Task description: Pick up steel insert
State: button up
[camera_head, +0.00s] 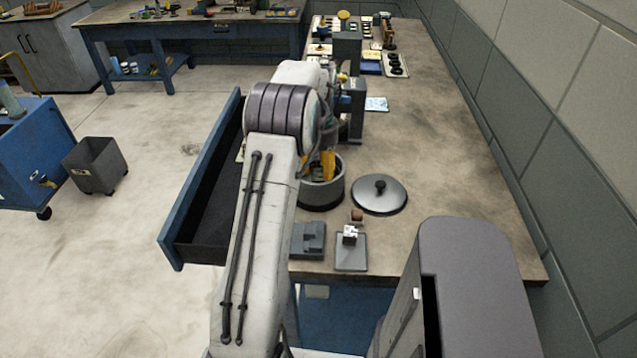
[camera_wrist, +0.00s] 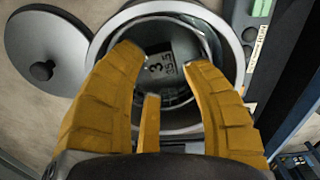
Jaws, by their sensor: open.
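A grey metal piece with dark markings, which looks like the steel insert (camera_wrist: 178,52), sits inside a round open pot (camera_wrist: 102,48) in the wrist view. The pot also shows in the head view (camera_head: 324,195), where its inside is mostly hidden. My gripper (camera_wrist: 164,62) has yellow fingers. They are spread apart over the pot's mouth, with the metal piece showing between their tips. Whether any finger touches it I cannot tell. In the head view my gripper (camera_head: 327,166) points down into the pot, partly hidden by my arm.
A round lid with a black knob (camera_head: 379,195) lies on the workbench (camera_head: 440,150) to the right of the pot. Small grey blocks (camera_head: 309,238) (camera_head: 351,252) stand at the near edge. An open drawer (camera_head: 200,180) juts out left. A dark upright fixture (camera_head: 350,105) stands behind the pot.

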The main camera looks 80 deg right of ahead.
aim_at(319, 178)
notch_tip(319, 178, down, 4)
jog(key=shift+r, duration=0.1)
jog(key=shift+a+f, duration=0.15)
jog(key=shift+f, duration=0.5)
jog(key=shift+r, duration=0.15)
jog(key=shift+c, duration=0.7)
jog(key=shift+d+r, duration=0.1)
jog(key=shift+d, duration=0.1)
grip_shut()
